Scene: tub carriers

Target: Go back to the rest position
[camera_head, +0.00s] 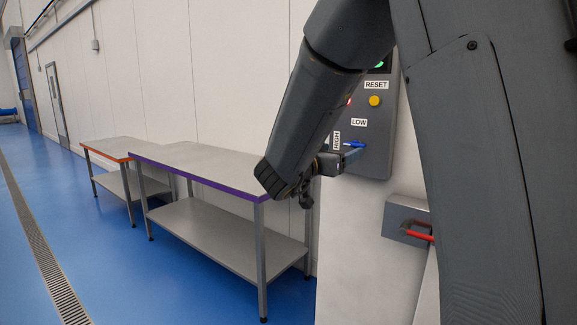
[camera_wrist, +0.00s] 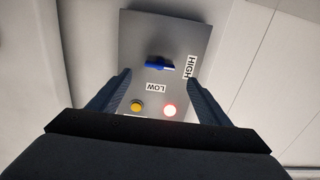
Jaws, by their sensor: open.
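My gripper (camera_wrist: 156,92) is open in the wrist view, with its two fingers apart and nothing between them but the view of a grey control panel (camera_wrist: 200,30). In the head view my gripper (camera_head: 345,160) is partly hidden by my arm and is close to the panel (camera_head: 375,125). The panel has a blue selector handle (camera_wrist: 159,65) with HIGH and LOW labels. The handle also shows in the head view (camera_head: 352,144), near the fingers. I cannot tell whether they touch. A yellow button (camera_wrist: 137,107) and a lit red lamp (camera_wrist: 170,110) appear upside down in the wrist view.
A steel table with a purple edge (camera_head: 190,180) stands left of my arm, and one with an orange edge (camera_head: 104,151) stands behind it. A grey box with a red handle (camera_head: 405,220) is below the panel. The blue floor (camera_head: 100,260) is clear beside the drain.

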